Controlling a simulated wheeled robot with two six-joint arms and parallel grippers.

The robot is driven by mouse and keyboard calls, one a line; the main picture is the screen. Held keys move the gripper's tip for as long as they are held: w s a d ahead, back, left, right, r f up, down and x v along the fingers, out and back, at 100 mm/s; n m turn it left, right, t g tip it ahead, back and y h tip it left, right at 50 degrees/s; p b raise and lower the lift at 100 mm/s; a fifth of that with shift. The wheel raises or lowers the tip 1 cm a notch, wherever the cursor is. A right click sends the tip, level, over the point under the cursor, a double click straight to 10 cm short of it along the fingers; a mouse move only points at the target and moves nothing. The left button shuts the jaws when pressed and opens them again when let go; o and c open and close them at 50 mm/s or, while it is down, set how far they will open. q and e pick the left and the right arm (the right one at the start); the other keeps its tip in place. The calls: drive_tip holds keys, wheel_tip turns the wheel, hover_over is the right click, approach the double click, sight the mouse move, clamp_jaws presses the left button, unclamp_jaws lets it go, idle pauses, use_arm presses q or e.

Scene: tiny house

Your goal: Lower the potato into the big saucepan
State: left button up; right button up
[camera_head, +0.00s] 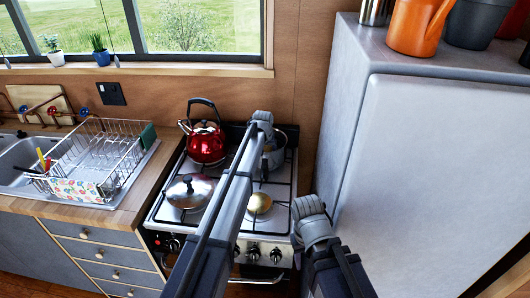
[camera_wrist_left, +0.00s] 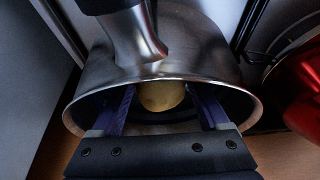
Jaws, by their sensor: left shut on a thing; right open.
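The big saucepan (camera_head: 281,150) is grey metal and stands on the back right burner, partly hidden behind my left arm. In the left wrist view the saucepan (camera_wrist_left: 205,50) fills the middle, with its handle at the top. My left gripper (camera_wrist_left: 164,106) is shut on the potato (camera_wrist_left: 162,95), a pale yellow-brown lump between its two fingers. The fingers and potato show within the saucepan's rim. Whether the potato touches the bottom cannot be told. In the head view the potato is hidden. My right gripper (camera_head: 313,218) is open and empty, in front of the stove's right side.
A red kettle (camera_head: 206,144) stands on the back left burner, close beside the saucepan. A lidded metal pan (camera_head: 188,192) stands front left. A tall grey fridge (camera_head: 420,170) stands close on the right; a dish rack (camera_head: 100,160) is left.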

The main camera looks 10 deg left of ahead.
sight(265, 158)
use_arm(q)
drive_tip(key=o, duration=1.4)
drive_tip(key=shift+r, duration=0.15)
drive_tip(key=p+v, duration=0.7)
drive_tip(key=shift+s+r, duration=0.15)
drive_tip(key=shift+r, duration=0.1)
